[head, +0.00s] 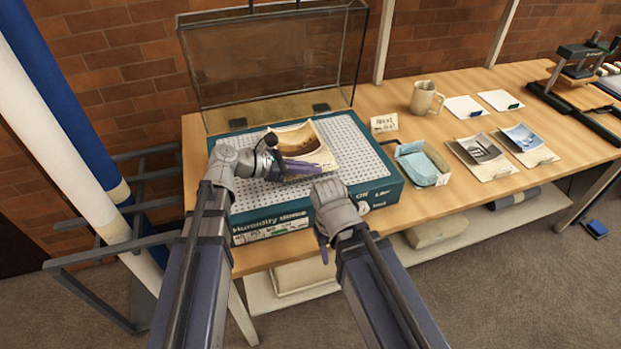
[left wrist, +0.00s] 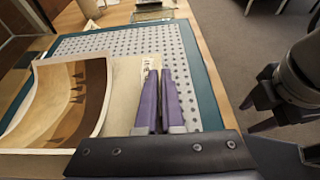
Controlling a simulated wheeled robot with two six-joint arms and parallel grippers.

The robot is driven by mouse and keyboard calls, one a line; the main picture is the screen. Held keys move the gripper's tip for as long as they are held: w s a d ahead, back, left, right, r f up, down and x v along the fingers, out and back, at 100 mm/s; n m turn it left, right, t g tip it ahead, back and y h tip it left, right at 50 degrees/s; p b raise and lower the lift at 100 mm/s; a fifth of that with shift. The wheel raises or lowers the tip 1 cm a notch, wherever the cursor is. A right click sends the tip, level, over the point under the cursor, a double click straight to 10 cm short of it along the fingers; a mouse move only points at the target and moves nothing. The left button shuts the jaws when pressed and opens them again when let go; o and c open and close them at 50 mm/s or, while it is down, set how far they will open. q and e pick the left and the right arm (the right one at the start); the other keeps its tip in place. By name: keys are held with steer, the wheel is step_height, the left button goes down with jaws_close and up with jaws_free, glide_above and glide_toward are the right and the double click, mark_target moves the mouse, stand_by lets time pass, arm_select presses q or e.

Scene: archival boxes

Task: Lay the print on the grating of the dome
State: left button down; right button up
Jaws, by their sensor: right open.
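The print (head: 301,141), a curled sheet with a brown picture and pale border, is over the grating (head: 353,145) of the green humidity dome base (head: 272,222). It also shows curling up at the left in the left wrist view (left wrist: 62,95), with a beige sheet under or beside it. My left gripper (head: 318,168) is at the print's near right side; its purple fingers (left wrist: 160,90) are close together above the beige sheet. Whether they pinch it is unclear. My right gripper (head: 323,254) is open at the base's front edge, its fingers mostly hidden by its wrist.
The clear dome cover (head: 270,60) stands raised behind the base. To the right are a small sign (head: 384,123), a mug (head: 426,98), a tray with blue cloth (head: 422,163), two curled prints on folders (head: 482,150) and white cards (head: 465,106). The grating's right part is bare.

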arm_select(q)
steer(key=shift+f+b, duration=0.5)
steer(key=shift+f, duration=0.45)
arm_select(e)
steer(key=shift+f, duration=1)
arm_select(q)
steer(key=shift+f, duration=0.15)
steer(key=c, duration=1.1)
jaws_free()
arm_select(e)
steer(key=shift+f, duration=0.15)
arm_select(q)
steer(key=shift+o, duration=0.2)
steer(key=shift+r, duration=0.25)
steer(key=p+v, duration=0.4)
steer(key=v, duration=0.6)
steer(key=shift+a+r, duration=0.15)
steer(key=shift+a, duration=0.1)
steer(key=shift+s+a+r+p, duration=0.2)
steer(key=shift+s+a+p, duration=0.1)
steer(key=shift+a, duration=0.35)
arm_select(e)
steer(key=shift+r, duration=2.45)
